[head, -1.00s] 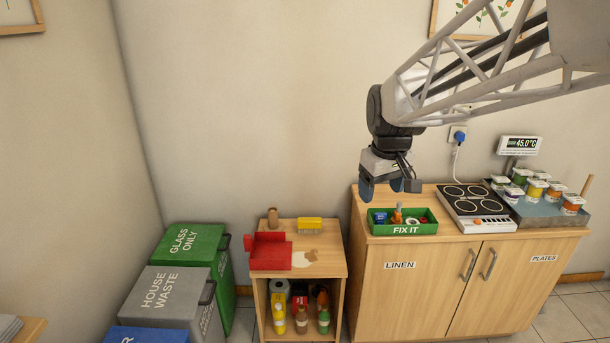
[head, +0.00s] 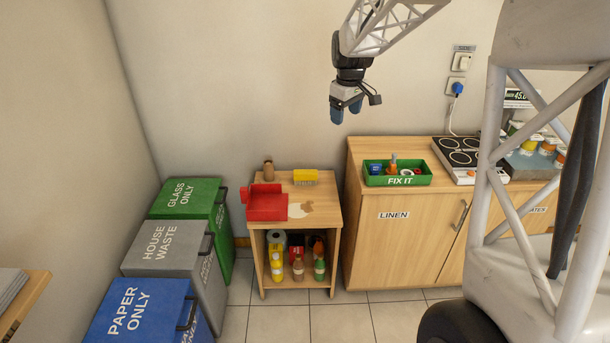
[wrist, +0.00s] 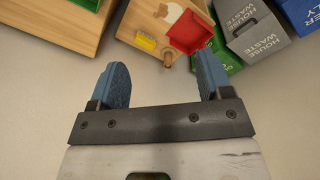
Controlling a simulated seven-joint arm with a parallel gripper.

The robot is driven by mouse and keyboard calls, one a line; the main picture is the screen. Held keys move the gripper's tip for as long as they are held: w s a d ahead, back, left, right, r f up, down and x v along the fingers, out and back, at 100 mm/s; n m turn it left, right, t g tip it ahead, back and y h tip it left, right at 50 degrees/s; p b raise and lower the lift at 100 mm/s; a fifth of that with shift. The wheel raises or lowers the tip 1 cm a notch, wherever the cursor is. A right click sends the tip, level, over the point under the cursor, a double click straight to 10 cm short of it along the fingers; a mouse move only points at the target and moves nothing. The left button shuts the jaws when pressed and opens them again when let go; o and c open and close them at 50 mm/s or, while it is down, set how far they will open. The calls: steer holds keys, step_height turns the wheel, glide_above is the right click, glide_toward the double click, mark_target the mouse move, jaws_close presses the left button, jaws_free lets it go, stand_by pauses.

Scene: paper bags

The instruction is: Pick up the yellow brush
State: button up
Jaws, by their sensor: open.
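The yellow brush (head: 305,176) stands on top of the small wooden cabinet (head: 322,222), near its back edge. It also shows in the wrist view (wrist: 146,42), beyond and between my fingers. My gripper (head: 346,110) is open and empty, with its blue fingers pointing down. It is in the air, up and to the right of the brush in the head view. In the wrist view my gripper (wrist: 160,85) has its two fingers well apart, with nothing between the tips.
Green, grey and blue waste bins (head: 165,250) stand at left.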

steer(key=w+a+f+n, duration=0.2)
steer(key=w+f, duration=0.4)
steer(key=w, duration=0.5)
steer(key=n+g, duration=0.1)
steer(key=n, duration=0.6)
glide_above(305, 171)
steer(key=f, duration=3.5)
steer(key=shift+s+d, duration=0.2)
steer(key=shift+w+a+f, duration=0.1)
steer(key=shift+f, duration=0.2)
steer(key=shift+f, duration=1.25)
steer(key=shift+f, duration=0.1)
steer(key=shift+f, duration=2.55)
